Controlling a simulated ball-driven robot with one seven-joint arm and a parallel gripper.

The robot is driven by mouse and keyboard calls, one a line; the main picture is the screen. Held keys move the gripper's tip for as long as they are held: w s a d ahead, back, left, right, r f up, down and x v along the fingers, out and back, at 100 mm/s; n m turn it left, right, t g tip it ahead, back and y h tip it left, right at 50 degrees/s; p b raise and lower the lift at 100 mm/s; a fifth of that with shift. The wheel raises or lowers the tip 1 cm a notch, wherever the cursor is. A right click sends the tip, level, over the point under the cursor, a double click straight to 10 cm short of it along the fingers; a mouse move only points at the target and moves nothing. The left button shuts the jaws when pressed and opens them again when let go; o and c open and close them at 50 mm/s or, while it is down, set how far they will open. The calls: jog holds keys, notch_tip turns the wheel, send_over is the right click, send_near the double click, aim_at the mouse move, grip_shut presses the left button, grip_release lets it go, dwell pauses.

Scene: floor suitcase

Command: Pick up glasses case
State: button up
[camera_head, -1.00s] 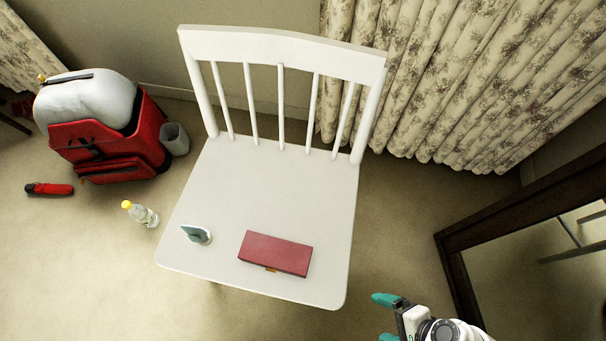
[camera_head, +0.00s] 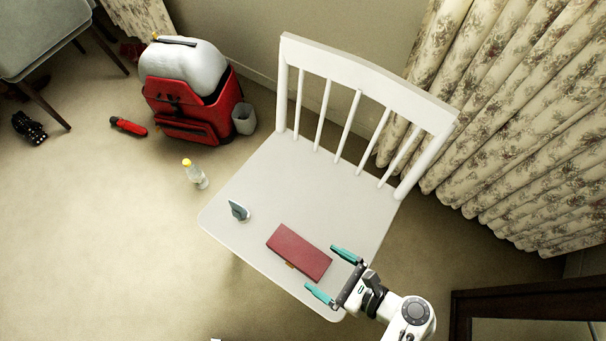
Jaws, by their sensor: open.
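The glasses case, a dark red oblong box (camera_head: 298,252) with a small tan clasp on its front edge, lies flat on the seat of the white chair (camera_head: 262,183), near the front right part. My gripper (camera_head: 333,272) is open at the right end of the case. Its two teal fingers are spread and point left toward the case. Nothing is between the fingers that I can make out. I cannot tell how high above the seat the fingers are.
A small dark teal item on a white stand (camera_head: 239,211) is on the seat left of the case. The chair's slatted back (camera_head: 365,85) rises behind. A dark frame (camera_head: 520,303) is at lower right.

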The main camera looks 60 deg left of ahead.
aim_at(317, 264)
jog(key=shift+f+b+x, duration=0.15)
jog(key=shift+b+x, duration=0.35)
jog(key=shift+x, duration=1.05)
jog(key=shift+f+b+x, duration=0.1)
jog(key=shift+b+x, duration=0.4)
jog(key=shift+x, duration=1.05)
jog(key=shift+d, duration=0.1)
jog(key=c, duration=1.4)
